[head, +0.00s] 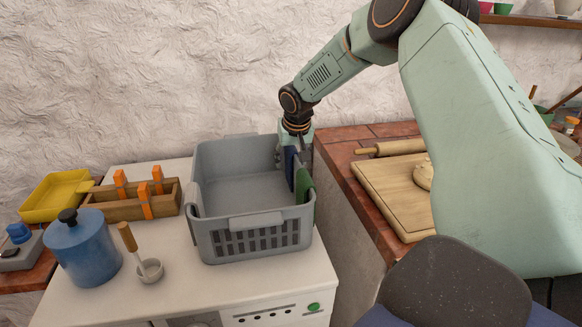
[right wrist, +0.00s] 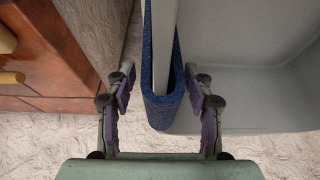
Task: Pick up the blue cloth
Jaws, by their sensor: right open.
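The blue cloth (head: 289,165) hangs folded over the right rim of the grey basket (head: 262,221). In the right wrist view the blue cloth (right wrist: 161,103) drapes over the rim between my fingers. My right gripper (head: 301,150) is over that rim, pointing down. In the right wrist view my right gripper (right wrist: 160,82) is open, one finger on each side of the cloth, with gaps showing beside it. A green cloth (head: 305,186) hangs on the same rim, nearer the front. My left gripper is not in view.
The basket stands on a white-topped appliance (head: 185,285). A brick counter (head: 352,150) with a cutting board (head: 392,196) is on the right.

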